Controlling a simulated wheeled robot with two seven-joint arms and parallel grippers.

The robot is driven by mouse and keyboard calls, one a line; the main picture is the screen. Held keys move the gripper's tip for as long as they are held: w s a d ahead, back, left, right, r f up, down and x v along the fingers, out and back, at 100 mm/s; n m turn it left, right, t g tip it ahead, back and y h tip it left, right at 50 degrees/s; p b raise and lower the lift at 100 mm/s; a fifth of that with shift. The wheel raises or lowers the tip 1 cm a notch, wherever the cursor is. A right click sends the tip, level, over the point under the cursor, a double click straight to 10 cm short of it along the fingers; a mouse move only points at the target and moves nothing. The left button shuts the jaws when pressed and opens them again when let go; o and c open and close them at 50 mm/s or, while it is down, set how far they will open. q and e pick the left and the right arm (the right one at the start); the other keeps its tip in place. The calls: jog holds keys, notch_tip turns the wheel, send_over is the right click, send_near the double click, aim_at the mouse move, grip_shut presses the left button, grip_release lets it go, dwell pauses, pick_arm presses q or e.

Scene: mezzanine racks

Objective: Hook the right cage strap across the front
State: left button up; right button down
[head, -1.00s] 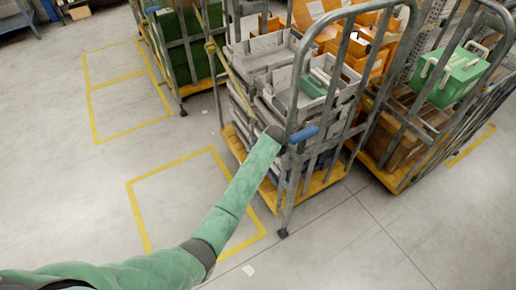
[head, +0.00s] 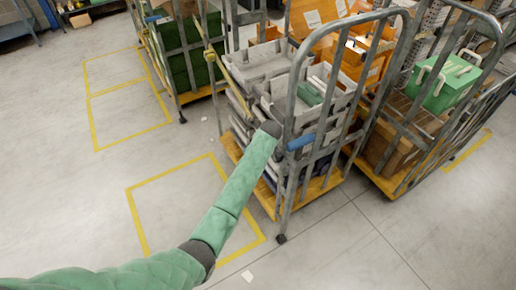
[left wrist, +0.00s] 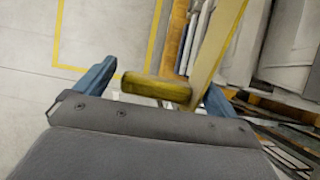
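The cage (head: 284,222) with stacked grey trays stands at centre on a yellow base. A yellow strap (head: 234,78) runs from its left post down towards my left gripper (head: 271,129), which is at the cage's open front. In the left wrist view a yellow end piece (left wrist: 156,87) lies between the blue fingers of my left gripper (left wrist: 160,76). The strap (left wrist: 220,45) rises from it to the upper right. Small gaps show between the piece and both fingers, so the gripper looks open around it. My right gripper is out of view.
A cage with dark green crates (head: 203,70) stands at back left, and another with a green box (head: 447,82) at right. The yellow-marked floor bay (head: 134,205) at left is free.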

pick_arm(q)
jog(key=shift+s+r, duration=0.1)
jog(key=shift+s, duration=0.35)
jog(key=shift+w+d, duration=0.1)
jog(key=shift+d, duration=0.1)
jog(key=shift+d+b, duration=0.1)
jog(key=shift+b, duration=0.25)
jog(key=b+v, duration=0.2)
jog(key=v, duration=0.5)
jog(key=shift+s+r+b, duration=0.3)
jog(key=shift+r+b, duration=0.1)
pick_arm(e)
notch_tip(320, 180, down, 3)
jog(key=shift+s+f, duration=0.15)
